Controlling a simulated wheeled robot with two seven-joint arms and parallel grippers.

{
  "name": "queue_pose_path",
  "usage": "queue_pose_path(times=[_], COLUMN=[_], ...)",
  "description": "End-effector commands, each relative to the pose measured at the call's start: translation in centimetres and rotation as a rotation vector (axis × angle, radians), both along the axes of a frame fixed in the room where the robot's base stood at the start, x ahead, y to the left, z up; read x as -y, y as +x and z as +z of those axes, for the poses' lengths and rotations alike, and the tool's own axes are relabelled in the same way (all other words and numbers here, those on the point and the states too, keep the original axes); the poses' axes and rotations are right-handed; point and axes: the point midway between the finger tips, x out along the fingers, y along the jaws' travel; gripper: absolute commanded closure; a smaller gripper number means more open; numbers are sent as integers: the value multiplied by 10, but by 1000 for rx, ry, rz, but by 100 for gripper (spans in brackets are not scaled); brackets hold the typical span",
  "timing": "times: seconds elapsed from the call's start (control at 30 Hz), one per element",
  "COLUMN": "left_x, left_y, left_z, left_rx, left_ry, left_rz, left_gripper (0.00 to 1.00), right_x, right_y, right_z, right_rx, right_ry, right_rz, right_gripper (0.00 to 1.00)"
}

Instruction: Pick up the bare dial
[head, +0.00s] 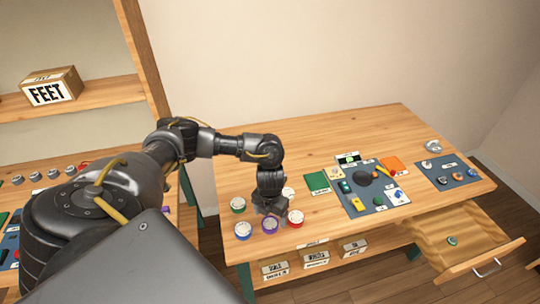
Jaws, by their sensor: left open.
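Several round white-faced dials lie at the near left of the wooden table (330,137). They are a green-rimmed dial (238,204), a blue-rimmed dial (243,231), a purple-rimmed dial (270,225) and a red-rimmed dial (296,217). A pale dial (289,192) behind the gripper shows no coloured rim; it is partly hidden, and I cannot tell for sure that it is bare. My left gripper (267,211) is open and points down among the dials, just behind the purple-rimmed one. I cannot tell whether it touches any dial. My right gripper is not in view.
A dark board (350,203) with small parts lies mid-table, with a green card (317,182) and an orange card (391,163) beside it. Another board (462,179) and a silvery round thing (433,146) are at right. An open drawer (495,240) juts out at the front right.

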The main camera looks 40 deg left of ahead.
Motion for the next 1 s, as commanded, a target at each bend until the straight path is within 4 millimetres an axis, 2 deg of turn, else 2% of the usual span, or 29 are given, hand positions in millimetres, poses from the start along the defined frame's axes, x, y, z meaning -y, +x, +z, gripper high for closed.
queue_pose_path(times=[0.07, 0.2, 0.5, 0.9, 1.0], left_x=[0, 0, 0, 0, 0], left_y=[-1, -1, 0, 0, 0], left_z=[-9, -28, -33, -33, -33], left_rx=[-4, -2, 0, 0, 0], left_ry=[2, 1, 0, 1, 1], left_rz=[3, 2, 0, 0, 0], left_gripper=[20, 20, 20, 72, 72], right_x=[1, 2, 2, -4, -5], right_y=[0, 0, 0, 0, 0], right_z=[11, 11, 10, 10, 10], right_rx=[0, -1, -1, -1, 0], right_ry=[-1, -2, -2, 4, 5], right_rz=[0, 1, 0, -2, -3], right_gripper=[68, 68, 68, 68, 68])
